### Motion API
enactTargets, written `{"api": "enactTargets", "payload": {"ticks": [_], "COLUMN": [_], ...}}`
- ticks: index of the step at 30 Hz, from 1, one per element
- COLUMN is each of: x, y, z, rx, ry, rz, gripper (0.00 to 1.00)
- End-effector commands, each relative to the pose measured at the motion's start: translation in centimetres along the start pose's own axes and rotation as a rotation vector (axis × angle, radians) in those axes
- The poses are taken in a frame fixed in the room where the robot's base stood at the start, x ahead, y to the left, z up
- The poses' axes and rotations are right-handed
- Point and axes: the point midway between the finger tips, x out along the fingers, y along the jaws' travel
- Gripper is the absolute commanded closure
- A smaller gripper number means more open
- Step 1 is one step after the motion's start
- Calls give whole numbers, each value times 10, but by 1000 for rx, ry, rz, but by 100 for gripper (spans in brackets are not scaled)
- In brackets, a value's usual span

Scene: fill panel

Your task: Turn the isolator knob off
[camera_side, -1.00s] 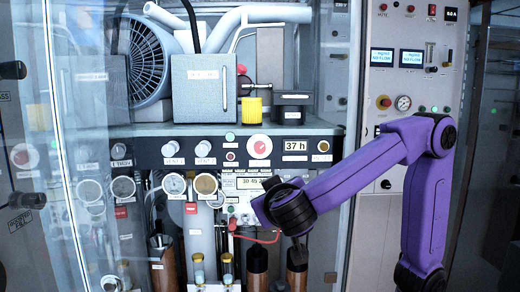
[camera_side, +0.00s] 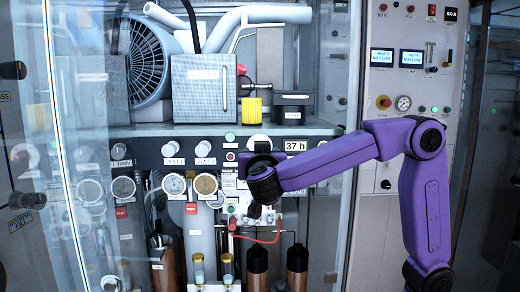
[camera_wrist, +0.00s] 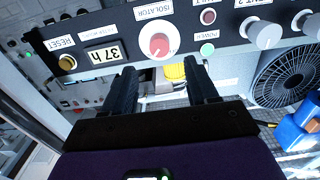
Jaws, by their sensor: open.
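The isolator knob (camera_wrist: 159,44) is a red grip on a white disc, under the ISOLATOR label on the dark panel strip; the wrist view shows the strip upside down. In the side view only the top of its white disc (camera_side: 258,138) shows, as my arm's end covers the rest. My gripper (camera_wrist: 160,72) is open and empty. Its two dark fingers point toward the strip, one either side of the knob's line, with the knob beyond the tips and apart from them. The fingers are hidden in the side view. I cannot read the knob's pointer position.
Close to the knob are a green power button (camera_wrist: 207,49), a red button (camera_wrist: 208,16), the 37 h display (camera_wrist: 104,53) and a brass reset knob (camera_wrist: 67,62). Vent knobs (camera_side: 171,149) stick out farther left. Gauges (camera_side: 205,184) and a red hose (camera_side: 262,240) sit below.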

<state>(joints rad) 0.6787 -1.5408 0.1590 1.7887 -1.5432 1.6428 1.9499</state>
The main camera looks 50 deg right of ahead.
Motion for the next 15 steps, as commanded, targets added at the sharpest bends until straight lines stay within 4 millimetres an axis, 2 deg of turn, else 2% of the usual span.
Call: {"api": "enactTargets", "payload": {"ticks": [1, 6, 15], "x": [11, 41, 71], "y": [1, 1, 1], "z": [0, 0, 0], "rx": [-1, -2, -1], "ry": [-1, -1, -1], "rz": [6, 5, 2], "gripper": [42, 42, 42]}}
